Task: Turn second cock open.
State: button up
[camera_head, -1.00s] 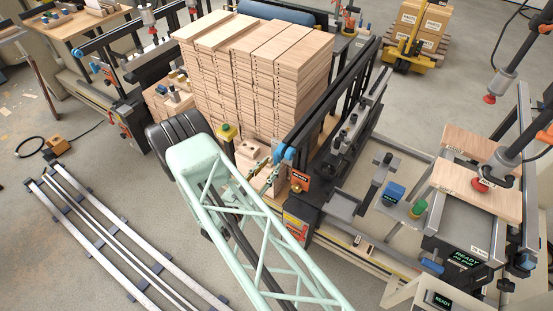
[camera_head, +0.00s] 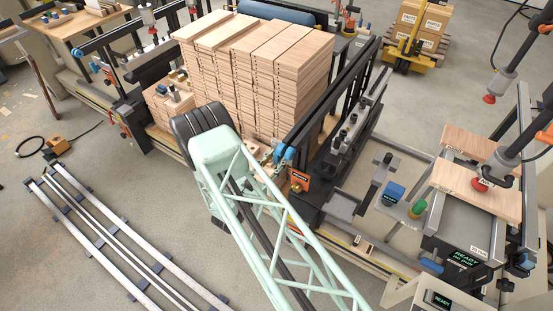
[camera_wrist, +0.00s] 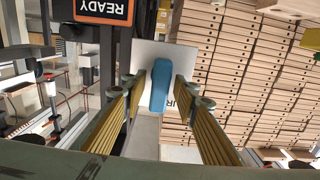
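A blue cock lever (camera_wrist: 160,88) stands in front of a pale plate with partly hidden lettering in the wrist view. My gripper (camera_wrist: 159,86) is open, with one finger on each side of the lever. Gaps show between the lever and both fingertips, so it is not clamped. In the head view, blue cock parts (camera_head: 288,153) show at the near end of the dark machine frame. My gripper (camera_head: 268,158) is small there, just left of them, and partly hidden by my arm. Which cock the lever belongs to, I cannot tell.
A tall stack of wooden boards (camera_head: 255,70) stands close behind my gripper. An orange-framed READY sign (camera_head: 299,181) hangs close on the right, and it also shows in the wrist view (camera_wrist: 104,9). Floor rails (camera_head: 110,235) lie at left, with open floor around them.

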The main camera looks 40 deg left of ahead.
jog(key=c, duration=0.6)
jog(key=shift+o, duration=0.2)
jog(key=shift+m+b, duration=0.35)
jog(key=shift+m, duration=0.05)
jog(key=m+b, duration=0.3)
jog(key=shift+d+f, duration=0.2)
jog(key=m+b, duration=0.3)
jog(key=m, duration=0.1)
jog(key=shift+d+f+m+b, duration=0.1)
jog(key=shift+d+m+b, duration=0.1)
jog(key=shift+m+b, duration=0.2)
jog(key=m+b, duration=0.1)
jog(key=m, duration=0.1)
jog(key=m+b, duration=0.4)
jog(key=shift+d+f, duration=0.2)
jog(key=shift+f, duration=0.15)
jog(key=shift+m+b, duration=1.6)
jog(key=shift+m, duration=0.1)
